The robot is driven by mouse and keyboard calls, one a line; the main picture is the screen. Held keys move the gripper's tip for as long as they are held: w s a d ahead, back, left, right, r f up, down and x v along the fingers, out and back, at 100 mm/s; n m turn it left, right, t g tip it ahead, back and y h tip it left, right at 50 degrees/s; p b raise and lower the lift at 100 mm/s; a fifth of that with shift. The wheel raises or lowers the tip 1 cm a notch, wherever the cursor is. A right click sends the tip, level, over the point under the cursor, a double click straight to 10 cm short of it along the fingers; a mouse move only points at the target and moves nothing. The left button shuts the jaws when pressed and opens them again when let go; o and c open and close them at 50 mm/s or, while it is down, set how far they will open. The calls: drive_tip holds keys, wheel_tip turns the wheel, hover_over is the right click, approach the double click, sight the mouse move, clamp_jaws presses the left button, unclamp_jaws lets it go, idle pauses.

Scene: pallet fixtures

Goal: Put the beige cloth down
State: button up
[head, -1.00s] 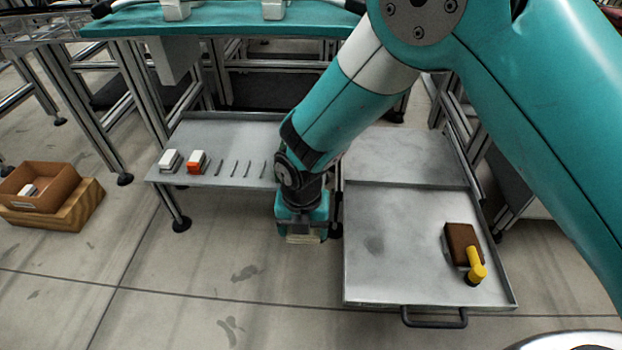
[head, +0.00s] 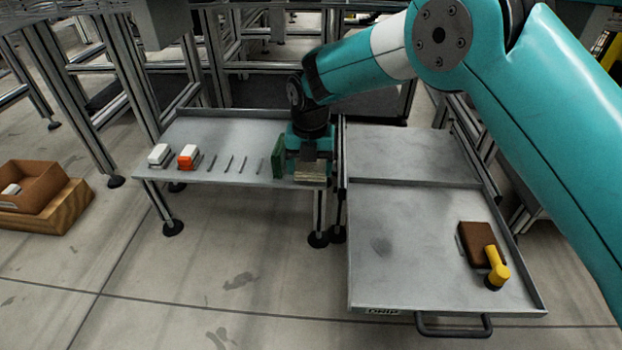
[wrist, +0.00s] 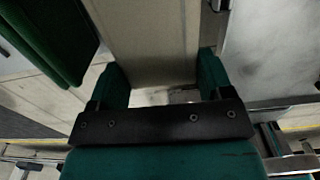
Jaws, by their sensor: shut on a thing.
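The beige cloth (head: 309,172) is a flat, folded-looking piece at the end of my gripper (head: 307,152). In the wrist view the beige cloth (wrist: 150,42) lies between the two green fingers of my gripper (wrist: 163,80), which are shut on it. In the head view my gripper appears at the right end of the grey shelf (head: 225,136). I cannot tell whether the cloth touches the shelf. Part of the cloth is hidden by the gripper.
A dark green piece (head: 278,158) is just left of my gripper; it also shows in the wrist view (wrist: 48,35). White and orange blocks (head: 188,157) and several thin rods stand left. The drawer (head: 410,250) holds a brown block (head: 477,243) and yellow-handled item (head: 495,268).

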sight(311, 170)
drive_tip(key=shift+w, duration=0.5)
drive_tip(key=shift+w+f+b, duration=0.1)
drive_tip(key=shift+w+b, duration=0.25)
drive_tip(key=shift+b, duration=0.05)
drive_tip(key=shift+w+f+b, duration=0.25)
drive_tip(key=shift+f+b, duration=0.2)
drive_tip(key=shift+b, duration=0.15)
drive_tip(key=shift+w+f+b, duration=0.2)
drive_tip(key=shift+f+b, duration=0.25)
drive_tip(key=shift+b, duration=0.15)
drive_tip(key=shift+f, duration=0.55)
drive_tip(key=o, duration=1)
drive_tip(key=shift+f+b, duration=0.35)
drive_tip(key=shift+b, duration=0.55)
